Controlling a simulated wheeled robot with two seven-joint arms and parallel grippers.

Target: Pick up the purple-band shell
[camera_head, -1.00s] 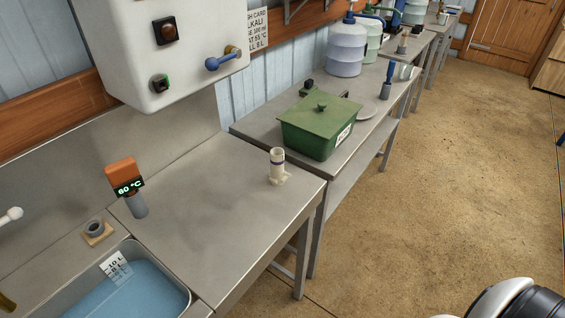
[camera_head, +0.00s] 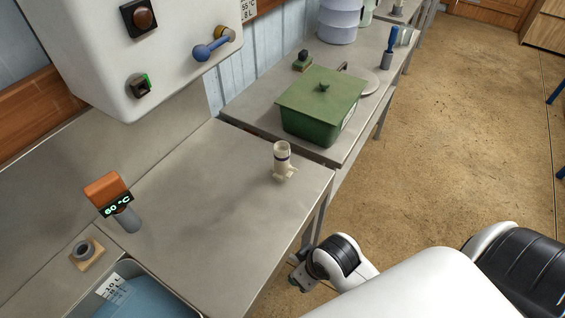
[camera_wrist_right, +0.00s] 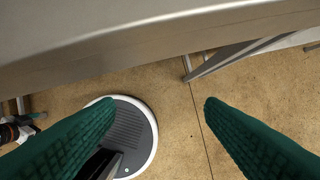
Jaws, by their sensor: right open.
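The purple-band shell (camera_head: 282,160) is a cream, upright, hollow cylinder with a dark bluish-purple band and a wider, lobed foot. It stands on the steel bench (camera_head: 225,205) near its right edge in the head view. My right arm reaches in from the lower right, its end low beside the bench's front edge, apart from the shell. In the right wrist view my right gripper (camera_wrist_right: 158,108) shows two green, ribbed fingers spread wide with nothing between them. The shell is not in that view. My left gripper is not seen in the head view.
A green lidded box (camera_head: 318,108) stands on the bench behind the shell. A 60 °C display (camera_head: 115,205), a small ring on a wooden block (camera_head: 86,254) and a blue-liquid basin (camera_head: 148,296) are at left. A white wall unit (camera_head: 165,60) overhangs the bench. Bench around the shell is clear.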

